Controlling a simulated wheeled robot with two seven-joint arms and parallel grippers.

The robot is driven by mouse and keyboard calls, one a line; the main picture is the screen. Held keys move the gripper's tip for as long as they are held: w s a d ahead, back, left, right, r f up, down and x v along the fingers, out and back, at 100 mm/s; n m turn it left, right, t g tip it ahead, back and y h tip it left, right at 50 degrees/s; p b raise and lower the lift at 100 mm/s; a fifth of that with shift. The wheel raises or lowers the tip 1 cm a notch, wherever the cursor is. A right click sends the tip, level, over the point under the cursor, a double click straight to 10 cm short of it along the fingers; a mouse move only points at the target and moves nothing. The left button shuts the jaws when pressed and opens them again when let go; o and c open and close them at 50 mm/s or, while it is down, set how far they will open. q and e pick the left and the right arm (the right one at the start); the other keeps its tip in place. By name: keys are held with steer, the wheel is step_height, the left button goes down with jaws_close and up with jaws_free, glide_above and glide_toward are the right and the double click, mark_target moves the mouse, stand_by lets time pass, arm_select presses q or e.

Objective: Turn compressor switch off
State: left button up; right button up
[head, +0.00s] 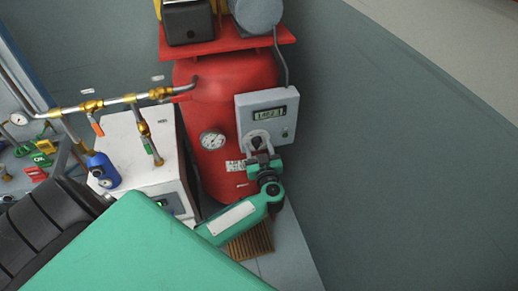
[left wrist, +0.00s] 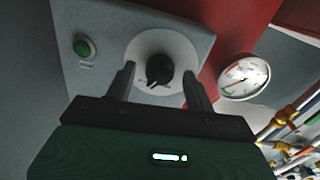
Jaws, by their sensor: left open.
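The compressor is a red upright tank (head: 222,90) with a grey control box (head: 267,116) on its right side. The box has a small display, a black rotary switch knob on a pale round plate and a small button. In the left wrist view the black knob (left wrist: 159,70) sits between the fingers, with its plate (left wrist: 146,46) around it. I cannot tell whether a finger touches the knob. My right gripper is not in view.
A round gauge (head: 212,139) is on the tank, left of the box. A white unit (head: 140,160) with brass-fitted pipes (head: 110,101) and a blue filter (head: 103,170) stands left of the tank. The grey wall (head: 400,150) at right is bare.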

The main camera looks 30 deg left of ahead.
arm_select(q)
steer(key=c, duration=1)
steer(key=shift+o, duration=0.2)
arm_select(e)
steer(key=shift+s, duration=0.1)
arm_select(q)
steer(key=shift+n, duration=0.3)
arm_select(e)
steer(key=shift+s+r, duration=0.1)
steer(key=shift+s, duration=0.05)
arm_select(q)
steer(key=shift+n+p, duration=0.6)
steer(key=shift+n, duration=0.4)
steer(key=n+y+b, duration=0.1)
steer(key=n, duration=0.8)
steer(key=shift+d+f+n, duration=0.1)
steer(key=shift+f+n, duration=0.05)
steer(key=shift+n, duration=0.25)
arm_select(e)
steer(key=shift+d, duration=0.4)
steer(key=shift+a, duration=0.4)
